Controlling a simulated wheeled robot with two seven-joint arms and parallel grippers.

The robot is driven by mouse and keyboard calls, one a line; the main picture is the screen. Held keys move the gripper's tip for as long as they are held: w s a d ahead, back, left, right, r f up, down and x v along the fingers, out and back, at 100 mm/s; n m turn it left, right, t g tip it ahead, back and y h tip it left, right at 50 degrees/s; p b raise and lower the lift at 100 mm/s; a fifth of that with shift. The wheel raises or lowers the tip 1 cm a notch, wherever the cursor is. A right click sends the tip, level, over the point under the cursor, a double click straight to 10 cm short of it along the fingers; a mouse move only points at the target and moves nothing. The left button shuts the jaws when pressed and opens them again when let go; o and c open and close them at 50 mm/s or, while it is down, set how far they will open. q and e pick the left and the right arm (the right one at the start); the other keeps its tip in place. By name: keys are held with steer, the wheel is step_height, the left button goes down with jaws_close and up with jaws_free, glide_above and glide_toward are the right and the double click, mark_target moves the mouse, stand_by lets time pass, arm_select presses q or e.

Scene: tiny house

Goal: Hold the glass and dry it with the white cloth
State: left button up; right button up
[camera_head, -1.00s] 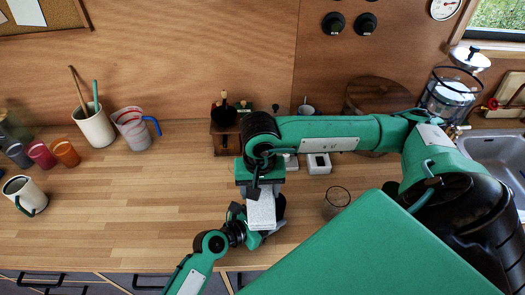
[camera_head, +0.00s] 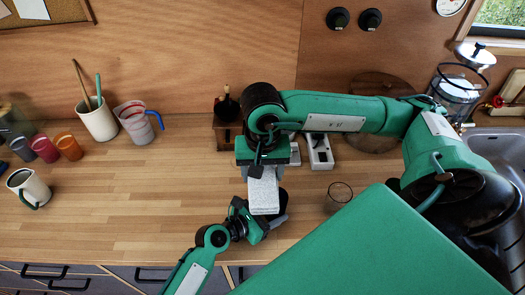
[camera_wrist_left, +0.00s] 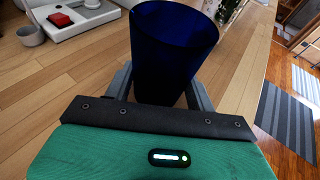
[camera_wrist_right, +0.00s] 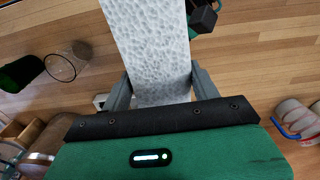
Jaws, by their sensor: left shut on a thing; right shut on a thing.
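My left gripper (camera_wrist_left: 163,88) is shut on a dark blue glass (camera_wrist_left: 172,50), one finger on each side. In the head view the glass (camera_head: 283,201) is mostly hidden behind the cloth. My right gripper (camera_head: 263,170) is shut on the white cloth (camera_head: 263,192), a textured block-like piece that hangs towards the left gripper (camera_head: 264,222). The cloth (camera_wrist_right: 150,45) fills the space between the right fingers in the right wrist view. The cloth overlaps the glass in the head view; I cannot tell whether they touch.
A clear glass (camera_head: 340,196) stands right of the grippers. A utensil holder (camera_head: 97,121), measuring jugs (camera_head: 137,125), coloured cups (camera_head: 68,147) and a white mug (camera_head: 29,187) stand at left. A white box (camera_head: 319,152) is behind my right arm. The left-middle counter (camera_head: 150,205) is clear.

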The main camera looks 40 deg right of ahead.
arm_select(q)
steer(key=o, duration=0.8)
steer(key=shift+o, duration=0.2)
steer(key=v, duration=1.2)
